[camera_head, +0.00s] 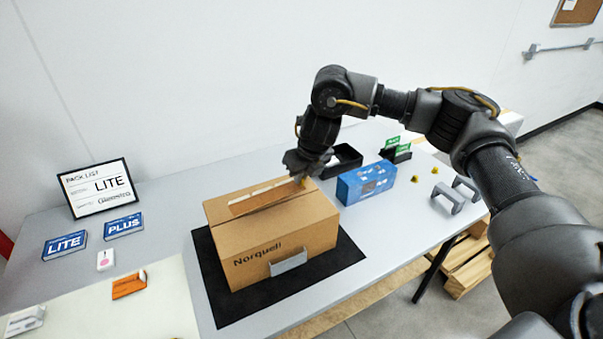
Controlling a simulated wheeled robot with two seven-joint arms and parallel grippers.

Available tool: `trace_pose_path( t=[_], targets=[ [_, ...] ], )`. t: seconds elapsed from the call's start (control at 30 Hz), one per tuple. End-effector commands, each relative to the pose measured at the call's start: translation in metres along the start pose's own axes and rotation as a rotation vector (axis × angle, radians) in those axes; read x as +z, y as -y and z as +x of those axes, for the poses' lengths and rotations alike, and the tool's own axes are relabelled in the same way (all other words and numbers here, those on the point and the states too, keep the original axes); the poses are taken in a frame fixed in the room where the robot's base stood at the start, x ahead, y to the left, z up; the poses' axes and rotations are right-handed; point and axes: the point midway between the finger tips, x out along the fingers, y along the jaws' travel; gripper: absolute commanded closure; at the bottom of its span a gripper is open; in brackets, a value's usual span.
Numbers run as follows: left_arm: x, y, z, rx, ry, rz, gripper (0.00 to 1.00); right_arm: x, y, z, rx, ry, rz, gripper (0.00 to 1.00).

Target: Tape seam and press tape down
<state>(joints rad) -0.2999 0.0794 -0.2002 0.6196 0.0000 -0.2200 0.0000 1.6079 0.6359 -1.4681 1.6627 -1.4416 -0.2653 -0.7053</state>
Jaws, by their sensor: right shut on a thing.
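A closed brown cardboard box (285,229) marked "Norquell" stands on a black mat (217,295). A tan tape strip (250,203) lies along the seam on its top, with a pale line beside it. My right gripper (303,181) points down at the right end of this strip, at the box's top. It is shut on a small yellowish thing, mostly hidden by the fingers. I cannot tell whether it touches the tape. My left gripper is not in view.
A blue box (366,182), a black tray (343,160) and grey brackets (448,197) stand to the right. A pack list sign (98,187), LITE card (64,245), PLUS card (124,226) and orange packet (129,285) are at left. A grey clip (288,262) is on the box front.

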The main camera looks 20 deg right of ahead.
Motion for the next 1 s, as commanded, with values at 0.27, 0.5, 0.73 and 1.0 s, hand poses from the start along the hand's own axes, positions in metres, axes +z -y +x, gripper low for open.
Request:
trace_pose_path(
  t=[0.27,0.5,0.73,1.0],
  targets=[
    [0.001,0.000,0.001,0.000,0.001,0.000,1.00,0.004,0.003,0.001,-0.026,-0.002,0.066,1.00],
    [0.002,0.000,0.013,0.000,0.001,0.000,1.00,-0.001,0.003,0.012,-0.025,-0.003,0.064,1.00],
    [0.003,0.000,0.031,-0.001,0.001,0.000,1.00,-0.009,0.003,0.031,-0.025,-0.003,0.064,1.00],
    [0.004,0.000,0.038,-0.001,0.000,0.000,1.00,-0.014,0.003,0.043,-0.025,-0.003,0.064,1.00]
  ],
)
